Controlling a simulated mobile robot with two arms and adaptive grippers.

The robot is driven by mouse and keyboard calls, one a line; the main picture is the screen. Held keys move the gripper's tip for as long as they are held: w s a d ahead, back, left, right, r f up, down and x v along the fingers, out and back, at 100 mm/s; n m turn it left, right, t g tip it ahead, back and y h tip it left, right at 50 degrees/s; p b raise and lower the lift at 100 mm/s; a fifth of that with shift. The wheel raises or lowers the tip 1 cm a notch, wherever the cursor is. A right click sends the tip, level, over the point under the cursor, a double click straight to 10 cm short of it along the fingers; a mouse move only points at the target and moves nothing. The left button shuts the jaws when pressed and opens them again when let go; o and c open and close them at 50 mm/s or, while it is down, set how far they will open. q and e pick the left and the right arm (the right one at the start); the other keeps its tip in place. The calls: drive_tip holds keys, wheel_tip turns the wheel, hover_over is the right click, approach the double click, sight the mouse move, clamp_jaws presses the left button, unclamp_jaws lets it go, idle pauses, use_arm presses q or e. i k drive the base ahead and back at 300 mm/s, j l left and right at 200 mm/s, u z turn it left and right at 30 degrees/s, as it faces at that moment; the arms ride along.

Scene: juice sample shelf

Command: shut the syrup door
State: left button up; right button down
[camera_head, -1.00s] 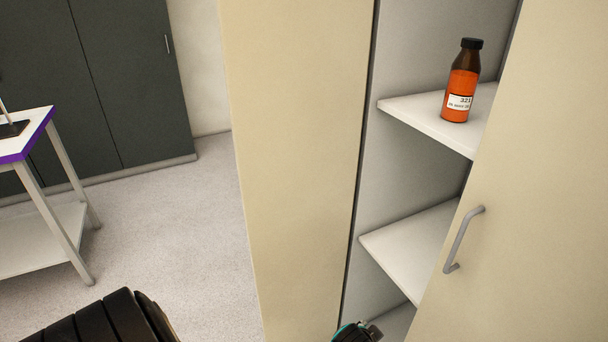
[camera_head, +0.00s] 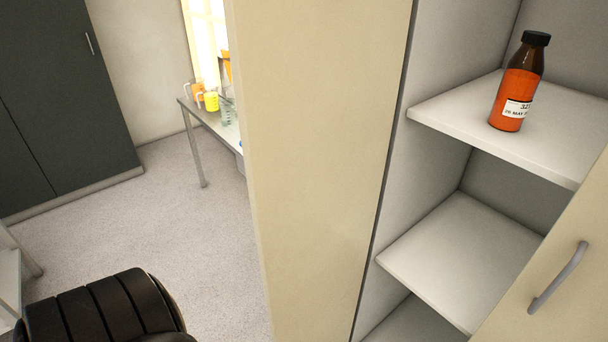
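The cream cabinet door (camera_head: 590,250) stands ajar at the right, with a grey bar handle (camera_head: 558,277). Through the wide gap I see the cabinet's white shelves. An orange-brown bottle (camera_head: 513,98) with a black cap and a white label stands upright on the upper shelf (camera_head: 480,122). The lower shelf (camera_head: 455,255) looks empty. A black segmented part of my arm shows at the bottom left; no fingers show there. Neither gripper is in view.
The cabinet's cream side panel (camera_head: 315,170) fills the middle. Clear grey floor (camera_head: 140,235) lies to the left. A dark cabinet (camera_head: 75,95) stands at the back left. A far table (camera_head: 192,112) holds a yellow cup (camera_head: 211,102) and other items.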

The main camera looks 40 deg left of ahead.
sight(317, 85)
drive_tip(key=j+z, duration=0.1)
drive_tip(key=j, duration=0.3)
drive_tip(key=k+j+z, duration=0.15)
drive_tip(key=j, duration=0.3)
drive_tip(key=j+z, duration=0.1)
drive_tip(key=j, duration=0.3)
drive_tip(key=j+z, duration=0.15)
drive_tip(key=j, duration=0.25)
drive_tip(key=k+j+z, duration=0.1)
drive_tip(key=j, duration=0.3)
drive_tip(key=k+j+z, duration=0.15)
drive_tip(key=j, duration=0.2)
